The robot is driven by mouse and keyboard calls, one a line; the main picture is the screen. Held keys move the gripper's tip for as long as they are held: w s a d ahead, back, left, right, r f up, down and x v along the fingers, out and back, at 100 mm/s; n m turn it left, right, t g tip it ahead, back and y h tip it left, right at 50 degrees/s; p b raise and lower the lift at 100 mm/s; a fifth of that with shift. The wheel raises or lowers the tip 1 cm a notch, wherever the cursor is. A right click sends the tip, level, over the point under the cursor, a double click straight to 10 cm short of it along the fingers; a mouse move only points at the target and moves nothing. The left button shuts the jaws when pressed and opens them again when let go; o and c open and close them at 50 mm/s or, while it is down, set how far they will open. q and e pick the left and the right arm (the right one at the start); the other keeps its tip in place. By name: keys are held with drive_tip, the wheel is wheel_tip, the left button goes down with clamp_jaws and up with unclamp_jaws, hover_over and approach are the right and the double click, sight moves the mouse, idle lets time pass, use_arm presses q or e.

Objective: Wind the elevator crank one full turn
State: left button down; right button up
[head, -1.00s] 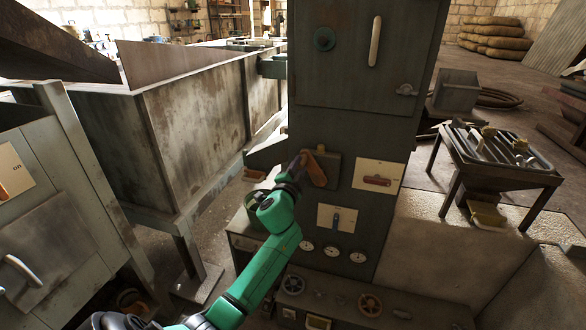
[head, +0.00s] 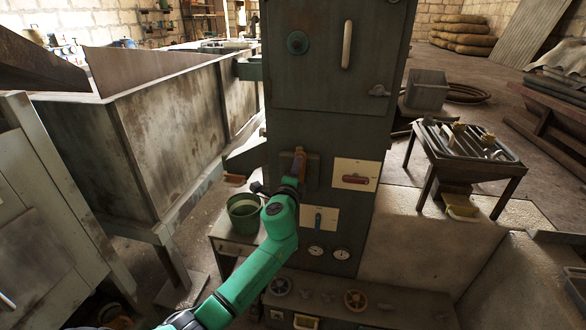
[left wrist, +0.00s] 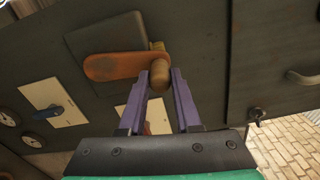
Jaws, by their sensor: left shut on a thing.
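The elevator crank (head: 299,162) is an orange-brown arm on a dark plate on the front of the tall grey-green cabinet (head: 325,135). In the left wrist view the crank arm (left wrist: 112,67) lies nearly level in the picture, with a brown handle knob (left wrist: 161,75) at one end. My left gripper (left wrist: 166,78) has its two purple fingers on either side of the knob and is shut on it. In the head view my left gripper (head: 292,180) is at the crank and partly hides it. My right gripper is not in view.
A white plate with a red handle (head: 355,180) is right of the crank. A plate with a blue lever (head: 319,219) and gauges (head: 316,250) sit below. A green bucket (head: 244,212) stands at lower left. A slatted table (head: 465,150) stands at the right.

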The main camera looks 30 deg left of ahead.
use_arm(q)
drive_tip(key=shift+d, duration=0.2)
drive_tip(key=c, duration=0.6)
unclamp_jaws()
drive_tip(key=v, duration=1.4)
drive_tip(key=shift+s+d+b, duration=0.2)
drive_tip(key=shift+s+b, duration=0.05)
drive_tip(key=shift+b, duration=0.05)
